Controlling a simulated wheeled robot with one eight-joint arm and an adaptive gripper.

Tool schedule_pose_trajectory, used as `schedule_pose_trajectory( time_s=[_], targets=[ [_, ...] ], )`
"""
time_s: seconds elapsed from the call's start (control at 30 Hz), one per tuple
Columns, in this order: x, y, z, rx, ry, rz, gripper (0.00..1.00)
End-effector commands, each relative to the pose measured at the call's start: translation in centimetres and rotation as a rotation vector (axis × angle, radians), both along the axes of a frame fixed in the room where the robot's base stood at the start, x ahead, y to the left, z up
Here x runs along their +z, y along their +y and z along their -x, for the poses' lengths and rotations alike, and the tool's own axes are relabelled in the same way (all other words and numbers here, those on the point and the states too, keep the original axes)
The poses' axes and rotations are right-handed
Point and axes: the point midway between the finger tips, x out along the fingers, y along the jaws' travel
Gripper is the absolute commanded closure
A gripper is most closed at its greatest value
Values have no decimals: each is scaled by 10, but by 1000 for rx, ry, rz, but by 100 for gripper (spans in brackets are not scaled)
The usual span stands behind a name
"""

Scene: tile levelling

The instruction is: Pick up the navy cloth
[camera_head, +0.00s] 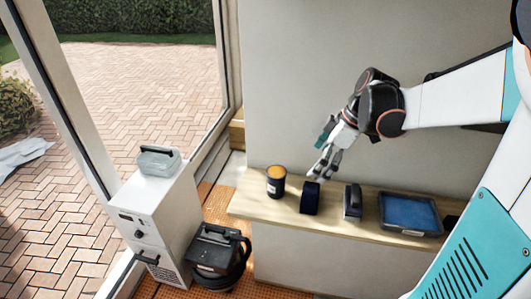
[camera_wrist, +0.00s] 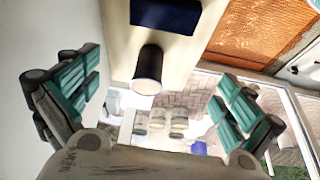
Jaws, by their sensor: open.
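The navy cloth (camera_head: 310,198) is a small dark folded block on the wooden counter (camera_head: 256,207), between a dark cup (camera_head: 276,184) and a black-handled tool (camera_head: 352,203). In the wrist view the cloth (camera_wrist: 166,14) shows at the top edge, partly cut off, beyond the cup (camera_wrist: 148,70). My gripper (camera_head: 322,170) is open and empty. It hangs above the back of the counter, just above the cloth in the head view and apart from it. In the wrist view its teal finger pads are spread wide at both sides.
A blue tray (camera_head: 408,214) lies at the counter's right. The cup, with orange inside, stands close left of the cloth. A white cabinet (camera_head: 155,225) with a clear box (camera_head: 158,161) and a black machine (camera_head: 217,253) stand left. A wall rises behind the counter.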

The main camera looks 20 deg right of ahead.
Motion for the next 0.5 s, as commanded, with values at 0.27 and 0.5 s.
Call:
schedule_pose_trajectory(
  time_s=[0.27, 0.5],
  targets=[
    [-17, -27, 16, 66, -5, 7, 0],
    [-58, -13, 7, 67, -5, 8, 0]
  ],
)
